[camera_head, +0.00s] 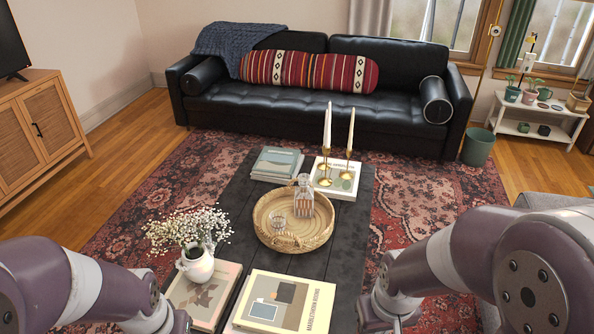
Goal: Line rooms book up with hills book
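The rooms book (285,302), cream and yellow with "ROOMS" printed along its right side, lies flat at the near end of the dark coffee table (345,262). It sits slightly turned, to the right of the book under the vase. A stack with a teal landscape-like cover (277,161) lies at the far left of the table; it may be the hills book, but its title is unreadable. My arms come in at the lower left and lower right, either side of the rooms book. Both gripper fingertips are below the picture edge.
A white vase of flowers (197,263) stands on a book with a leaf pattern (212,305). A round woven tray (262,220) holds a glass decanter (303,197) and a glass. Candlesticks stand on a white book (345,190). A black sofa (310,112) is behind.

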